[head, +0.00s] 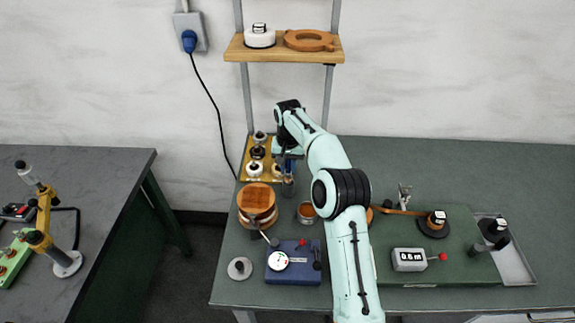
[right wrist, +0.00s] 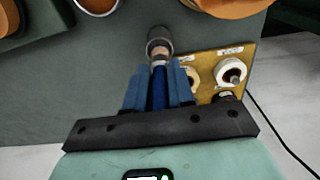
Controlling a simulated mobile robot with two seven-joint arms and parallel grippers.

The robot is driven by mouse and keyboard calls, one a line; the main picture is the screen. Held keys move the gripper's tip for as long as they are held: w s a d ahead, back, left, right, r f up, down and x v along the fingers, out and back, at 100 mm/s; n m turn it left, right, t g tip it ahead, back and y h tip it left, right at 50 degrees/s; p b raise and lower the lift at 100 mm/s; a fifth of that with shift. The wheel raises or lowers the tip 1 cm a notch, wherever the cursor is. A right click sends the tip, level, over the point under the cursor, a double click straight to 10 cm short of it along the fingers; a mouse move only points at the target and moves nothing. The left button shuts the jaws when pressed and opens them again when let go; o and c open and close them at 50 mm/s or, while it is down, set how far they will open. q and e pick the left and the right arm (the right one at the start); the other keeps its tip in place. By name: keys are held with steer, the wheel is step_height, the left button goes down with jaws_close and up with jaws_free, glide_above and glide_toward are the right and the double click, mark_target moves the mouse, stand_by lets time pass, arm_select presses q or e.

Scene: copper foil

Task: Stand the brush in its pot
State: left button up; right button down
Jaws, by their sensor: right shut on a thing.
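My right gripper (head: 286,164) is at the back of the table, reaching past the round wooden block. In the right wrist view its blue fingers (right wrist: 158,95) are shut on the brush, whose blue handle (right wrist: 158,84) lies between them. The brush's pale end points toward the pot (right wrist: 160,36), a small dark grey cylinder, and overlaps its mouth in this view. I cannot tell whether the brush end is inside or only in front of it. The pot (head: 288,187) stands upright in the head view, just below the gripper. My left gripper is not in view.
A brass-coloured board (right wrist: 213,62) with several labelled knobs lies close beside the pot. A copper-coloured jar (head: 305,212), the round wooden block (head: 257,197) and a blue gauge box (head: 294,265) stand nearer. A shelf (head: 285,50) is above. The back right tabletop is clear.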

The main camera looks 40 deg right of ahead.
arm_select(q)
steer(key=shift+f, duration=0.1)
arm_select(e)
steer(key=shift+s+f, duration=0.1)
steer(key=shift+f, duration=0.1)
stand_by(0.4)
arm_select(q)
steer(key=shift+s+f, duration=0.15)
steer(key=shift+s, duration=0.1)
arm_select(e)
steer(key=shift+f, duration=0.75)
steer(key=c, duration=0.6)
jaws_free()
steer(key=shift+o, duration=0.2)
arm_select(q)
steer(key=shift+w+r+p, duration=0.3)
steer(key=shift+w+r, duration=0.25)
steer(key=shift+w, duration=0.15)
arm_select(e)
steer(key=shift+r, duration=1)
